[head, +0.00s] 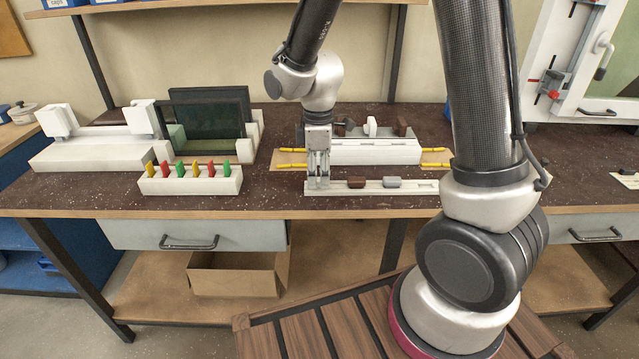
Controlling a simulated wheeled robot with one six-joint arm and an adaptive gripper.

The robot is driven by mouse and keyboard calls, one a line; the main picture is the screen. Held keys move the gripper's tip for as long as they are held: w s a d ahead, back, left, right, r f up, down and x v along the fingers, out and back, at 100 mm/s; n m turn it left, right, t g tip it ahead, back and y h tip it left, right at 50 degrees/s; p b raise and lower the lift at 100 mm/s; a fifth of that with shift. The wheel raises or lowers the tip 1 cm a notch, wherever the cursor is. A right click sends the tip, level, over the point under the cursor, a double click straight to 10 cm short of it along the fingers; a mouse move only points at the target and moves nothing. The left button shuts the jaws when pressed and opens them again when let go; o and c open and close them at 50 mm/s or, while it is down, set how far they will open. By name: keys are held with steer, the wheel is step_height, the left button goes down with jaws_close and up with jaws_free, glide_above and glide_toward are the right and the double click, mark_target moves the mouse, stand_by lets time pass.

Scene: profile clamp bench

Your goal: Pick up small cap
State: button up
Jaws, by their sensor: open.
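My gripper (318,184) points down over the left end of a low white slotted strip (422,186) on the bench. It is open, and I see nothing held in it; its fingertips are small in this view. I cannot tell which of these small pieces is the small cap.
Yellow rods (434,150) stick out beside the white block. To the left stand a white holder (190,184) with several coloured tabs, dark panels (208,118) in a rack and a white clamp fixture (95,148). The bench front edge (250,214) is close to the strip.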

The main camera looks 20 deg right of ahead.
steer(key=shift+f, duration=0.8)
steer(key=c, duration=0.8)
steer(key=shift+r, duration=0.1)
